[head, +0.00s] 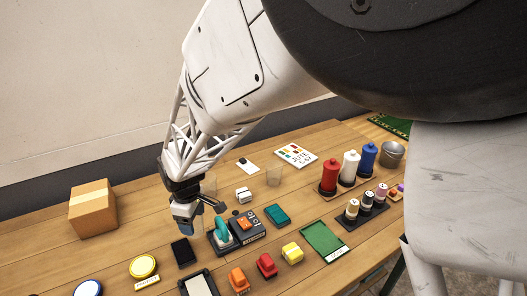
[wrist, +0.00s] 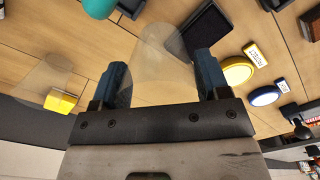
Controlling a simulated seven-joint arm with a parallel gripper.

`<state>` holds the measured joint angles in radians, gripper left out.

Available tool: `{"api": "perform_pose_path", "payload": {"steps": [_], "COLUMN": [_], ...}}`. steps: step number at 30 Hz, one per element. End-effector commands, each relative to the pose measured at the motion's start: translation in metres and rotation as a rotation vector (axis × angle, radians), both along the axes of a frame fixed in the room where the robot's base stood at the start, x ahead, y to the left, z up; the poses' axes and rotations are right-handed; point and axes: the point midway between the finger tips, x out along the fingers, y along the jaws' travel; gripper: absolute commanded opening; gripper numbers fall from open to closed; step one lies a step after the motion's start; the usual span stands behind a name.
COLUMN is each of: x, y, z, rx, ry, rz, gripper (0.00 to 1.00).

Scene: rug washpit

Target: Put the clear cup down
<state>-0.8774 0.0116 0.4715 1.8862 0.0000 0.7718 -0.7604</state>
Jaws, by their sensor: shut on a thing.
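My gripper (head: 190,214) is over the left middle of the wooden table, pointing down. In the wrist view its two blue fingers (wrist: 161,80) are closed on the sides of a clear cup (wrist: 160,52). The held cup is faint in the head view, mostly lost against the gripper and table. I cannot tell whether its base touches the table.
Near the gripper are a black pad (head: 182,252), a dark device with a teal roll (head: 222,230), and a white block (head: 243,195). A cardboard box (head: 93,208) stands left, a yellow round pad (head: 143,267) in front. Bare wood lies between box and gripper.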

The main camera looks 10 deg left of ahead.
Motion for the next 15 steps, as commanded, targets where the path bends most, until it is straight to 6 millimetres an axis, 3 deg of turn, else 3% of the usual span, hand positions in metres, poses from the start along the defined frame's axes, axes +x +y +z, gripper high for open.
{"api": "perform_pose_path", "payload": {"steps": [7,15], "x": [0.018,0.058], "y": [-0.002,-0.017], "z": [0.006,0.016], "rx": [0.005,0.007], "ry": [-0.004,-0.006], "rz": [-0.044,-0.153], "gripper": [0.47,0.47]}}
